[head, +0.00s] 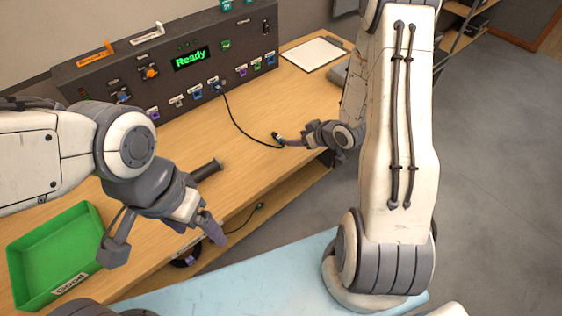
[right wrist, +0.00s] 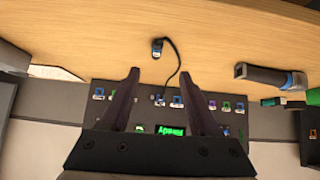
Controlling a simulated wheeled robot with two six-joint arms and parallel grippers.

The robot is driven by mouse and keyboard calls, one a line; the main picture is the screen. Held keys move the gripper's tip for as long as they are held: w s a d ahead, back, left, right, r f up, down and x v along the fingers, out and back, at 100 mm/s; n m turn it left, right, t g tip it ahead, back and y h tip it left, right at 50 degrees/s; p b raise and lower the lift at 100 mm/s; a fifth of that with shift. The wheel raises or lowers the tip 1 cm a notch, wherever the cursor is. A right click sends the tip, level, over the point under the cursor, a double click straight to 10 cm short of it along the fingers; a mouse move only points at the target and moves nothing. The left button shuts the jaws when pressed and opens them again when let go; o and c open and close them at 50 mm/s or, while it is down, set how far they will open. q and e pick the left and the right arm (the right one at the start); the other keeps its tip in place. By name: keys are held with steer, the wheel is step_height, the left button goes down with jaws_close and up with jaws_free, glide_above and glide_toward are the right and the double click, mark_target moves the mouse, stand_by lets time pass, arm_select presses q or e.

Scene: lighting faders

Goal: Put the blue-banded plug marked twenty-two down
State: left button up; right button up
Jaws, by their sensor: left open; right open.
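A small dark plug (head: 277,136) on a black cable lies on the wooden bench near its front edge. In the right wrist view the plug (right wrist: 157,45) shows a bluish part; its number cannot be read. The cable runs back to the dark panel (head: 110,75). My right gripper (head: 288,141) is open beside the plug; in its wrist view the plug lies beyond and between the two fingertips (right wrist: 160,73), apart from them. My left gripper (head: 164,243) is open and empty over the bench's front edge, right of the green tray.
A green tray (head: 88,231) stands at the left. A dark cylinder (head: 207,169) lies on the bench between my arms. A clipboard (head: 313,53) lies at the back right. The panel display reads "Ready" (head: 190,57).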

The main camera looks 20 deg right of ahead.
steer(key=s+a+r+n+g+h, duration=0.2)
steer(key=s+a+r+g, duration=0.3)
steer(key=a+r, duration=0.65)
steer(key=s+a+r+g, duration=0.1)
steer(key=s+a+r, duration=0.2)
steer(key=s, duration=0.8)
steer(key=s+a+r+n+g, duration=0.1)
steer(key=s+a+r, duration=0.3)
steer(key=s, duration=0.7)
steer(key=shift+s+a+g, duration=0.25)
steer(key=shift+a+g, duration=0.55)
steer(key=shift+a, duration=0.45)
steer(key=shift+d, duration=0.1)
